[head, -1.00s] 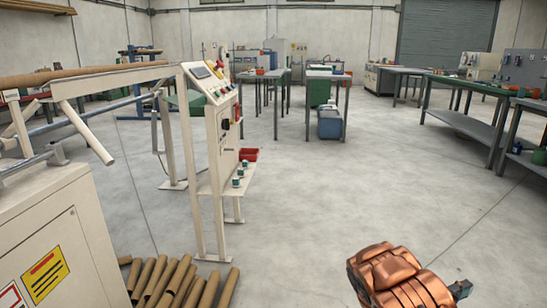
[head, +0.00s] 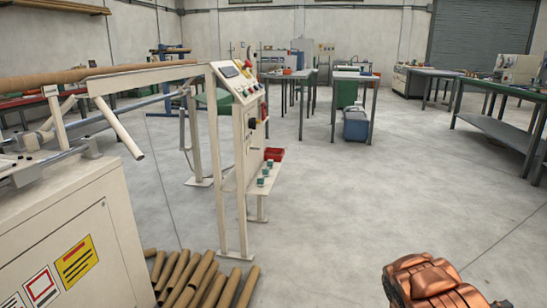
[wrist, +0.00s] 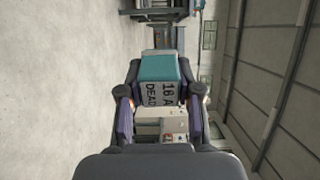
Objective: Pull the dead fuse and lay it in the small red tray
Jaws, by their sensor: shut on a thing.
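The dead fuse (wrist: 158,72), a teal block with a white label reading "16 A DEAD", is between the fingers of my gripper (wrist: 159,98) in the wrist view. My gripper is shut on it, with one dark finger on each side. The small red tray (head: 275,153) is on the ledge of the cream control stand in the head view, far from my arm at the lower right. The fuse and gripper fingers are not clearly visible in the head view.
Several small teal pieces (head: 267,172) stand on the ledge in front of the tray. The cream control stand (head: 230,140) has legs down to the floor. Cardboard tubes (head: 205,280) lie at its foot. Grey floor (head: 370,210) to its right is clear.

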